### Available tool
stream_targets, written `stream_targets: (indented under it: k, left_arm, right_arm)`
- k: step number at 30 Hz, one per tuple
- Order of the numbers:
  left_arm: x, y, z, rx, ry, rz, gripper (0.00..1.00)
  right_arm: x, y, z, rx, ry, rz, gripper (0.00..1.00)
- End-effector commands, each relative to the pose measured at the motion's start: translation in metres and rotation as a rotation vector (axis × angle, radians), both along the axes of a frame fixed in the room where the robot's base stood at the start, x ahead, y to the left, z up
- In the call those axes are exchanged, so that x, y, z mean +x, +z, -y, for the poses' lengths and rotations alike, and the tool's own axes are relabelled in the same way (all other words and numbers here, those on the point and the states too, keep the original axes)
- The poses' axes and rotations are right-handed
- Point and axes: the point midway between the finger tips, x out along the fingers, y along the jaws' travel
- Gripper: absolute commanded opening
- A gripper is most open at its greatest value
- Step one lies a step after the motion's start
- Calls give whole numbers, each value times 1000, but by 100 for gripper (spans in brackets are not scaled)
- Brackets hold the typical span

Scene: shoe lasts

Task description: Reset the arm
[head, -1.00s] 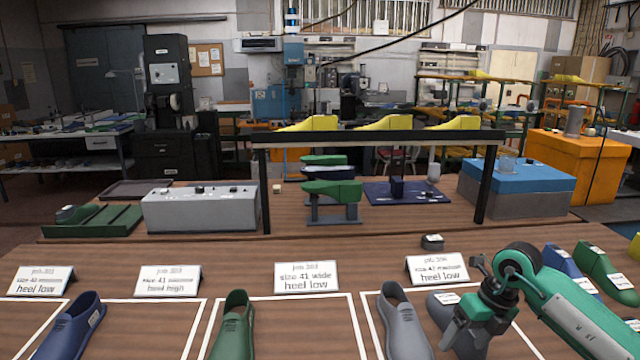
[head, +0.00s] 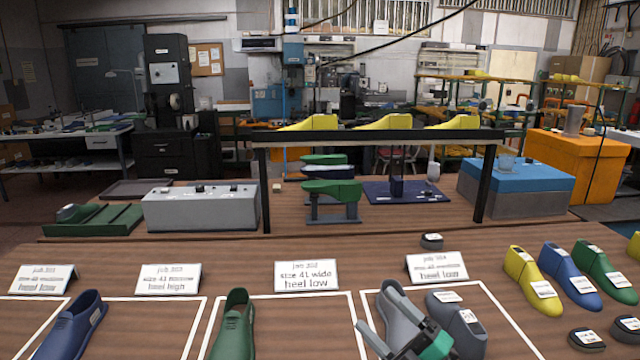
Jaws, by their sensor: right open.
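My right gripper (head: 405,343) is low at the bottom edge of the head view, in front of the grey lasts in the rightmost outlined area. Its jaws are open, and its lower part is cut off by the frame. One grey last (head: 396,303) is partly hidden behind it. A darker grey last with white labels (head: 457,318) lies just right of it. I cannot tell whether the gripper touches either. A blue last (head: 75,328) and a green last (head: 236,325) lie in other outlined areas. My left gripper is out of view.
Yellow (head: 526,278), blue (head: 567,275) and green (head: 602,268) lasts lie at the right, with small dark labelled pieces (head: 586,339) in front. Job cards (head: 306,275) stand behind the outlined areas. Farther back are a grey control box (head: 200,209) and a black-framed rack (head: 380,137).

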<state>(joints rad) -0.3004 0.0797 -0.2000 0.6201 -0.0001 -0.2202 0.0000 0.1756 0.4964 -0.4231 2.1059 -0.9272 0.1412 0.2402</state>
Motion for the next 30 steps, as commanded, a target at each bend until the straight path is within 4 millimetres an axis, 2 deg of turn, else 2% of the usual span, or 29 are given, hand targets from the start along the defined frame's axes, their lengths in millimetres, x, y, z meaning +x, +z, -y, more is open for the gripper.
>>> stream_targets:
  k: [5, 8, 11, 14, 18, 21, 25, 30]
  left_arm:
    - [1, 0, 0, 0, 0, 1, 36]
    - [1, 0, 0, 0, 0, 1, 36]
    - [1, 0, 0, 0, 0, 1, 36]
    - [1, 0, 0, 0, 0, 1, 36]
    - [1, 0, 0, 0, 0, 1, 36]
    - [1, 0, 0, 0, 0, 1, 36]
    - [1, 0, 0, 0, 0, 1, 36]
    - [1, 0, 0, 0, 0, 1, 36]
  right_arm:
    - [3, -32, 48, 271, -251, -273, 75]
    - [-3, -64, 75, 388, -392, -453, 75]
    - [-18, -104, 99, 480, -528, -648, 75]
    - [-43, -149, 118, 550, -655, -863, 75]
    - [-95, -210, 132, 605, -810, -1177, 75]
    - [-136, -243, 135, 614, -891, -1378, 75]
    - [-183, -270, 133, 605, -960, -1588, 75]
    - [-238, -290, 126, 576, -1013, -1812, 75]
